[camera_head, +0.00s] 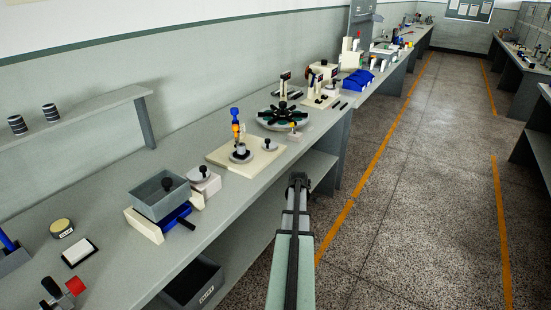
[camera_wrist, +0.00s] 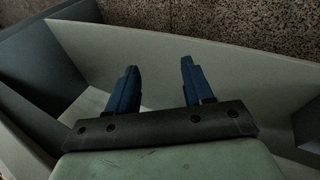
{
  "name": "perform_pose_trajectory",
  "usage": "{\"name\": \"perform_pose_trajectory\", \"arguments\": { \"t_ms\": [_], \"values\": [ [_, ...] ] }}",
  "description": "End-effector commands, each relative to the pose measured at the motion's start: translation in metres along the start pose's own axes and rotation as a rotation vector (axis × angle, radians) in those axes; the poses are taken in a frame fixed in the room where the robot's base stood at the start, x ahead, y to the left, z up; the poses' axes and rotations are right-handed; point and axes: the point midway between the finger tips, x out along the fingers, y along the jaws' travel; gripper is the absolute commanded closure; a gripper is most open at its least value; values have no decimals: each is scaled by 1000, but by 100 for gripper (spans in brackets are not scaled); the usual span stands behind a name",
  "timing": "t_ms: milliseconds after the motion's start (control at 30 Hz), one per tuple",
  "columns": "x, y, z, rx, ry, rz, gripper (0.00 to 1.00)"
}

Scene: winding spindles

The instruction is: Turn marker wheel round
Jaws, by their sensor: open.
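A round grey wheel (camera_head: 266,123) with dark green and black marker-like pieces set around it lies on the bench, up and left of my gripper; I take it for the marker wheel. A small pale knob with a yellow top stands at its front right edge. My gripper (camera_head: 298,180) is beyond the bench's front edge, apart from the wheel. In the wrist view my gripper (camera_wrist: 158,75) has two dark blue fingers spread apart with nothing between them. The wheel does not show in the wrist view.
A cream board (camera_head: 218,157) with a spindle and a colored upright stands left of the wheel. A grey box (camera_head: 160,196) on a cream base sits nearer. Black-knobbed devices (camera_head: 322,92) stand behind the wheel. The floor (camera_head: 410,200) right of the bench is clear.

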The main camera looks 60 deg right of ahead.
Motion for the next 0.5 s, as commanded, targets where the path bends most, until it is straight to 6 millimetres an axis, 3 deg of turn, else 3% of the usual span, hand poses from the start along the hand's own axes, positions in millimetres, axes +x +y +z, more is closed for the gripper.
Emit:
{"name": "perform_pose_trajectory", "arguments": {
  "t_ms": [100, 267, 367, 500],
  "values": [
    [-39, 13, 9, 8, -51, -65, 49],
    [-85, 33, 14, 29, -103, -162, 49],
    [-110, 57, 1, 42, -94, -222, 49],
    [-143, 103, -37, 43, -22, -306, 49]
  ]
}}
